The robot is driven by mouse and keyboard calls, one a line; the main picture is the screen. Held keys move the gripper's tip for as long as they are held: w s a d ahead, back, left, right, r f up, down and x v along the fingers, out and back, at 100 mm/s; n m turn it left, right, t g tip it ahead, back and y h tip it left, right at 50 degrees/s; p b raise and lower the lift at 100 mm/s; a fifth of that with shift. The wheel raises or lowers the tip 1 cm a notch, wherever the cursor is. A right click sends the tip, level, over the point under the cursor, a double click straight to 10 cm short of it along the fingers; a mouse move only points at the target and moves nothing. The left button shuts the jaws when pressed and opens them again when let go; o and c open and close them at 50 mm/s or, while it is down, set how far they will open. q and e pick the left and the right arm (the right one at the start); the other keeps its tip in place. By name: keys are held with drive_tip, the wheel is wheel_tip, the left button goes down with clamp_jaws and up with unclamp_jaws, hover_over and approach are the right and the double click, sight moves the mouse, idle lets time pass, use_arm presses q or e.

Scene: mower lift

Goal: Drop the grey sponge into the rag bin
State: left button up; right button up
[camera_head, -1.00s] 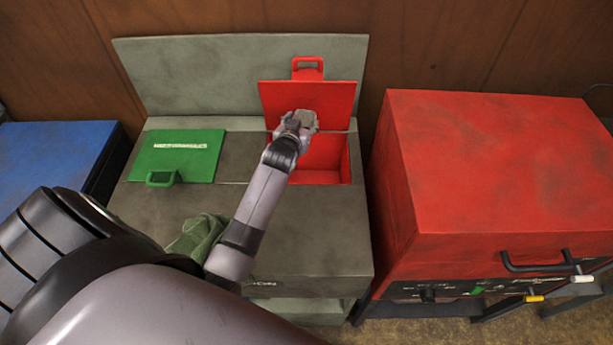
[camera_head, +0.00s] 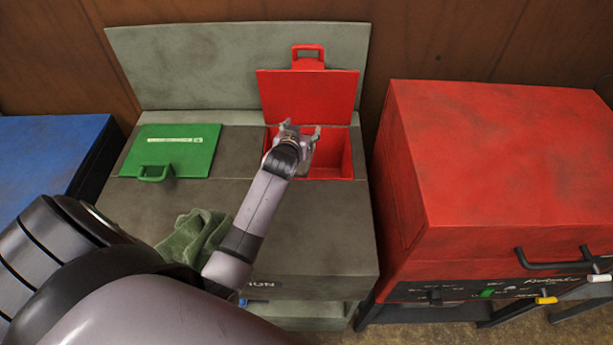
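My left gripper (camera_head: 301,129) is over the open red compartment (camera_head: 334,158) of the grey bin cabinet. Its fingers are spread apart, with nothing visible between them. The red lid (camera_head: 309,94) of this compartment stands up at the back, its handle on top. The grey sponge does not show; my gripper and arm hide part of the compartment's inside. My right gripper is not in view.
A shut green lid (camera_head: 171,151) lies left of the open compartment. A crumpled green cloth (camera_head: 195,236) lies on the grey cabinet top (camera_head: 320,232), partly behind my arm. A red machine (camera_head: 500,150) stands right, a blue box (camera_head: 45,160) left.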

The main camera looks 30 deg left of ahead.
use_arm(q)
drive_tip(key=shift+o, duration=1.4)
drive_tip(key=v, duration=1.2)
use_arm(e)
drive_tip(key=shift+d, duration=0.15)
